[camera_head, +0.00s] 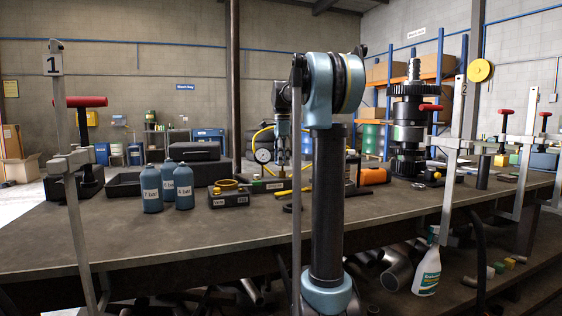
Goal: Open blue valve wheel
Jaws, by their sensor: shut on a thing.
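My arm rises through the middle of the view, and its far part bends down behind the elbow to the bench. My gripper (283,159) is small at its end, low beside a round white-faced gauge (263,156) and yellow hoses. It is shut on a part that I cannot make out. I cannot pick out the blue valve wheel for certain; my gripper, my arm or the hose fittings may hide it.
Blue bottles (152,188) and a small dark box (229,197) stand left of my arm on the workbench (120,229). A dark gear stack (408,135) stands to the right. Red-handled clamps (80,102) rise at the bench edges. The front left of the bench is clear.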

